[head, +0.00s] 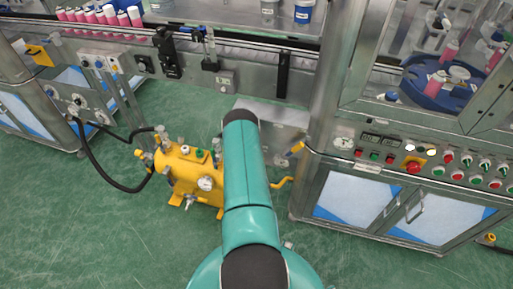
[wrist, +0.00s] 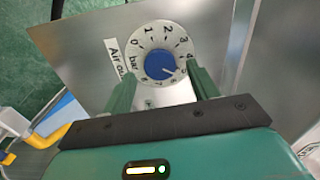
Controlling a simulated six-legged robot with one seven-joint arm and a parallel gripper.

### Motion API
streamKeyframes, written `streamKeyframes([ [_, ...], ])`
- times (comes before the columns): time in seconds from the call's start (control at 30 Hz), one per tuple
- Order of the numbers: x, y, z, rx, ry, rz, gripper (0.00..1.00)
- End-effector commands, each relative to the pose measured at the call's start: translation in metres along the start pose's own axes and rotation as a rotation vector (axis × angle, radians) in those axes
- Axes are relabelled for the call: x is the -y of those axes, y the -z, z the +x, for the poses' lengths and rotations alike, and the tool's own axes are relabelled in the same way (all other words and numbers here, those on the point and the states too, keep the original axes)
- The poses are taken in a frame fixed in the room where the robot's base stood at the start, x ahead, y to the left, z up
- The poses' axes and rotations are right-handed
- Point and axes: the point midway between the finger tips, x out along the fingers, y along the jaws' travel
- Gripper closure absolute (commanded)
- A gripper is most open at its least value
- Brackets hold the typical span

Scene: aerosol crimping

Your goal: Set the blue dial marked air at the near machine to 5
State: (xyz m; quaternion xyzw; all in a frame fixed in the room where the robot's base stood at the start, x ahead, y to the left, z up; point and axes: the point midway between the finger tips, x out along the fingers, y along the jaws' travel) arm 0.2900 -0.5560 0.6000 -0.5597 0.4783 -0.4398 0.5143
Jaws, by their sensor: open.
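The blue dial (wrist: 160,66) is a round knob on a white numbered scale (wrist: 143,42) in the wrist view. A label beside it reads "Air" and part of a second word, with "bar" on the scale. A small white pointer mark on the knob points to the lower right, toward about 5; the exact reading is hard to tell. My gripper (wrist: 159,71) is open, with its green fingers on the left and right of the dial. I cannot tell whether they touch it. In the head view my arm hides the gripper, and I cannot make out the dial there.
The dial sits on a bare grey metal panel (wrist: 80,45). In the head view a yellow pump unit (head: 190,172) with black hoses stands left of my arm. A steel cabinet (head: 385,205) with buttons stands at right. Green floor (head: 110,220) is clear in front.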

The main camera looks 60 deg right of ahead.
Motion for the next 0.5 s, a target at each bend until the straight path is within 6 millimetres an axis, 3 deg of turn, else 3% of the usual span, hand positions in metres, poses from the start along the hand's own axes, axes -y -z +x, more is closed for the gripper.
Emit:
streamKeyframes([
  [0.3,-0.001,-0.001,-0.071,0.003,-0.004,-0.001,0.41],
  [0.5,0.0,0.0,-0.104,0.002,-0.002,0.0,0.41],
])
